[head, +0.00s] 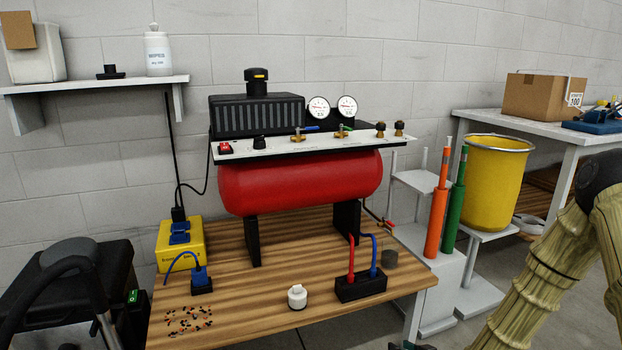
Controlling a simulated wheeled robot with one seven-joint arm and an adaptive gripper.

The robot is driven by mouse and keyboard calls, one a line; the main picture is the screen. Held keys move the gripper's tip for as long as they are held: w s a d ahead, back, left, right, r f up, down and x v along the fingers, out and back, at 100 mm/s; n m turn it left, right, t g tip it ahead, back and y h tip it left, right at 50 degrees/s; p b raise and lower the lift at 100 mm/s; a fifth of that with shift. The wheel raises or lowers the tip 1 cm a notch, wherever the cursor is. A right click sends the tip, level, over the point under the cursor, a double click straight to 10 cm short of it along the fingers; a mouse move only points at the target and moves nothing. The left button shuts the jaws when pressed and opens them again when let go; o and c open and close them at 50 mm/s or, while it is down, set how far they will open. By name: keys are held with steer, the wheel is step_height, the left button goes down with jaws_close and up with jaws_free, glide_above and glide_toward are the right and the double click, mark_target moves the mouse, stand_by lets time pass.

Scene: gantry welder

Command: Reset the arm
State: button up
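My arm (545,265), with a bamboo-like surface, comes in at the right edge and slants down and left out of the bottom of the head view. A small dark piece (424,347) shows at the bottom edge, just left of the arm. It may be the top of my gripper, but it is cut off. Its fingers are not visible, so I cannot tell whether it is open or shut or holds anything.
A wooden table (235,325) carries a red compressor tank (300,182), a yellow box (180,245), a white jar (297,297) and a black block (360,288). A yellow bin (495,185) and orange (438,215) and green (454,215) cylinders stand close left of my arm.

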steer(key=s+a+f+m+g+h, duration=0.1)
steer(key=s+a+f+g, duration=0.15)
steer(key=s+f, duration=0.6)
steer(key=s+a+f+g+h, duration=0.1)
steer(key=s+f+g, duration=0.35)
steer(key=s, duration=0.75)
steer(key=s+d+f+m+g+h, duration=0.1)
steer(key=s+f+g, duration=0.1)
steer(key=s, duration=0.8)
steer(key=s+f+g+h, duration=0.1)
steer(key=s+f+g, duration=0.1)
steer(key=s, duration=0.8)
step_height(320, 180, up, 36)
steer(key=p, duration=3.6)
steer(key=shift+s+d+r+p, duration=0.15)
steer(key=shift+s+r+p, duration=0.05)
steer(key=shift+s+p, duration=0.1)
steer(key=shift+w, duration=0.1)
